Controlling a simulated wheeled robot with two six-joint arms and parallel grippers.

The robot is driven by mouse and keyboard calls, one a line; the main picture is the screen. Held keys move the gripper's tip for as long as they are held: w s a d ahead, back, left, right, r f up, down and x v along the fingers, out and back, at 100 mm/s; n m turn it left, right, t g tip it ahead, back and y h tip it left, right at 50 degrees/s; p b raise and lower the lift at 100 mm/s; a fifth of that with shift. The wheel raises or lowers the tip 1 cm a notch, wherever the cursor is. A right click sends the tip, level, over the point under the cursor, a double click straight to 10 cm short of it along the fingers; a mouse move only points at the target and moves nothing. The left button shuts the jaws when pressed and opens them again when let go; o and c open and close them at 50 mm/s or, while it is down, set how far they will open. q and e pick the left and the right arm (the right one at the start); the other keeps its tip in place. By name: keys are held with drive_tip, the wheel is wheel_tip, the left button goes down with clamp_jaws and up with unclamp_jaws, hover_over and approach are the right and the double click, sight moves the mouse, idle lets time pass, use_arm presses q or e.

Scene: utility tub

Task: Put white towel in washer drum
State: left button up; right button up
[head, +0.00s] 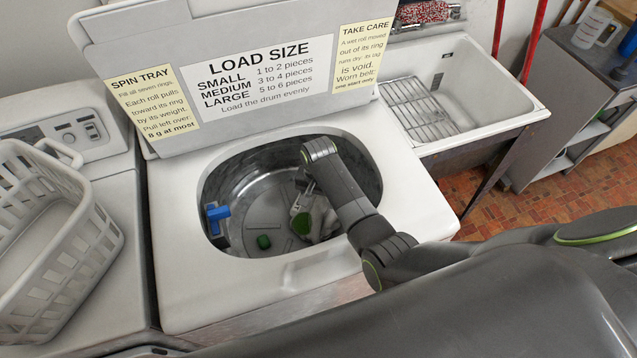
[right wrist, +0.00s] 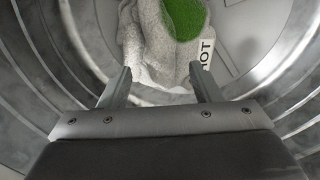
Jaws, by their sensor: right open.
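The washer drum (head: 245,190) is the round metal tub inside the open top-loading washer. A whitish-grey towel (head: 325,218) lies crumpled at the right of the drum floor, partly hidden by my arm. In the right wrist view the towel (right wrist: 148,45) is just beyond the fingertips, with a fuzzy green patch (right wrist: 185,18) and a white tag with black letters against it. My right gripper (right wrist: 160,84) is open, reaching down inside the drum, with nothing clearly between its fingers. It also shows small in the head view (head: 302,192). My left gripper is out of view.
A blue piece (head: 217,214) is at the drum's left wall and a green piece (head: 263,242) on its floor. The washer's rim (head: 180,200) surrounds my arm. The raised lid (head: 250,75) stands behind. A white basket (head: 50,235) is left, a sink (head: 450,90) right.

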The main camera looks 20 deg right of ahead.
wheel_tip(320, 180, up, 12)
idle(0.4)
idle(0.4)
